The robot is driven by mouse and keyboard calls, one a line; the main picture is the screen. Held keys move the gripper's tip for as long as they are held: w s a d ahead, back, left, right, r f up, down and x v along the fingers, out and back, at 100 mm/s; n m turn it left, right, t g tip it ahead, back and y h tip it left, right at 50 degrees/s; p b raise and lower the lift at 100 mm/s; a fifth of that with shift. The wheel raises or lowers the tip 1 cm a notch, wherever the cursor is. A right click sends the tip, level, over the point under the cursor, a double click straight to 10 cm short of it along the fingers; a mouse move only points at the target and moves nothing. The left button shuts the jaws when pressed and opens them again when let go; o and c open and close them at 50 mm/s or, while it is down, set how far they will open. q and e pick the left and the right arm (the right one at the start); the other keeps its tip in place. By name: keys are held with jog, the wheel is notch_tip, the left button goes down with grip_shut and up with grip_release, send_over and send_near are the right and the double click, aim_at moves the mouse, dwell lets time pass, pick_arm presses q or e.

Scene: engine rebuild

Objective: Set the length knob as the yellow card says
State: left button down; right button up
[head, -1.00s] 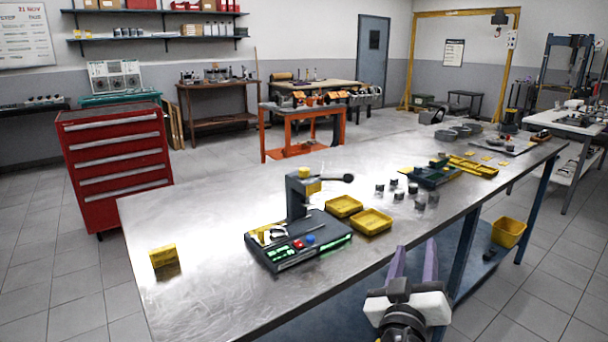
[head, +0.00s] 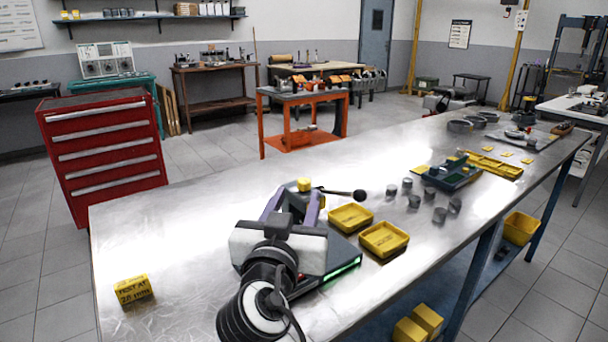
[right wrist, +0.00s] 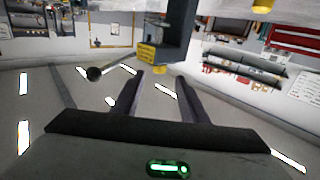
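The yellow card (head: 133,290) stands on the bench at the left; it appears to read "TEST AT 28 mm". The tester (head: 345,262) is a dark box with green lit displays on its front. Its post carries a yellow cap (head: 304,185) and a lever with a black ball (head: 359,196). My right gripper (head: 293,205) is over the tester and hides most of its panel; I cannot make out the length knob. In the right wrist view, my right gripper (right wrist: 160,88) is open with nothing between its fingers. The post (right wrist: 179,35) is just beyond them. My left gripper is out of view.
Two yellow trays (head: 383,239) stand right of the tester. The bench left of the tester is clear except for the card.

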aim_at(303, 185)
jog(key=w, duration=0.3)
jog(key=w+d+p, duration=0.1)
jog(key=w, duration=0.2)
jog(key=shift+d+r, duration=0.1)
jog(key=shift+w, duration=0.3)
jog(key=shift+w+d, duration=0.1)
jog(key=shift+w, duration=0.3)
grip_shut()
jog(key=shift+d+n+y, duration=0.1)
jog(key=shift+n+y, duration=0.5)
jog(key=shift+y, duration=0.3)
jog(key=shift+n+y+p, duration=0.4)
jog(key=shift+y+p, duration=0.15)
jog(key=shift+y, duration=0.15)
jog(key=shift+n+y+p, duration=0.8)
jog(key=shift+y+p, duration=0.05)
jog(key=shift+y, duration=0.35)
jog(key=shift+n+y, duration=0.4)
jog(key=shift+y, duration=0.2)
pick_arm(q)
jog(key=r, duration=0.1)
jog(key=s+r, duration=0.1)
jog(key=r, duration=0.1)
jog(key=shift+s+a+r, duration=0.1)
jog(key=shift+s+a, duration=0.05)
pick_arm(e)
grip_release()
